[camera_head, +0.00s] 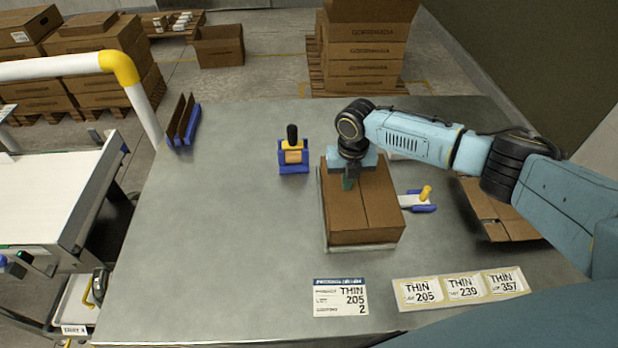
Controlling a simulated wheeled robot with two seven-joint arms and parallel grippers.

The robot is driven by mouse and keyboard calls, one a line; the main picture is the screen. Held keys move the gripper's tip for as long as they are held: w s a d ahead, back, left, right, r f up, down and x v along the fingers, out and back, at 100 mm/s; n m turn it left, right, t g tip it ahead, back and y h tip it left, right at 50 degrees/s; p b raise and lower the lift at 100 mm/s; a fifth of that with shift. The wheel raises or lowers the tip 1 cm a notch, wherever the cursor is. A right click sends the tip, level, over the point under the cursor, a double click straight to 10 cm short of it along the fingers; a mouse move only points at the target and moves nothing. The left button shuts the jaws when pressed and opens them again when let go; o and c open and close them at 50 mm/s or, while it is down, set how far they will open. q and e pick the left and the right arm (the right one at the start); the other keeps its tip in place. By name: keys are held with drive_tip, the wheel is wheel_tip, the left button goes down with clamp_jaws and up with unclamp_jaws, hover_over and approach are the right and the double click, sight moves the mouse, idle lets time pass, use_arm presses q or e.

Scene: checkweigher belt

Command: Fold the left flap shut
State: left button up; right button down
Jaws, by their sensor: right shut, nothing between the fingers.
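The brown carton (366,237) stands on a thin pale plate in the middle of the grey table. Its left flap (341,212) looks flat across the top. The right flap (382,205) also looks flat, and a seam runs between the two. My right gripper (348,185) points down over the far part of the left flap, shut and empty. It hides part of the carton's far edge, and I cannot tell whether the fingertips touch the cardboard. My left gripper is not in view.
A tape dispenser (293,157) stands left of the carton. A blue tool with a yellow knob (422,200) lies to its right. Labels (341,298) lie in front, flat cardboard (493,212) at right. A blue rack (184,124) stands back left. The table's left half is mostly clear.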

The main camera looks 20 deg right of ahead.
drive_tip(key=shift+s+d+f, duration=0.2)
drive_tip(key=shift+d+f, duration=0.15)
drive_tip(key=shift+f, duration=0.05)
drive_tip(key=shift+s+d+f, duration=0.15)
idle(0.5)
drive_tip(key=r+p, duration=0.4)
drive_tip(key=r, duration=0.1)
drive_tip(key=r+p, duration=0.2)
drive_tip(key=shift+w+r, duration=0.25)
drive_tip(key=shift+a, duration=0.2)
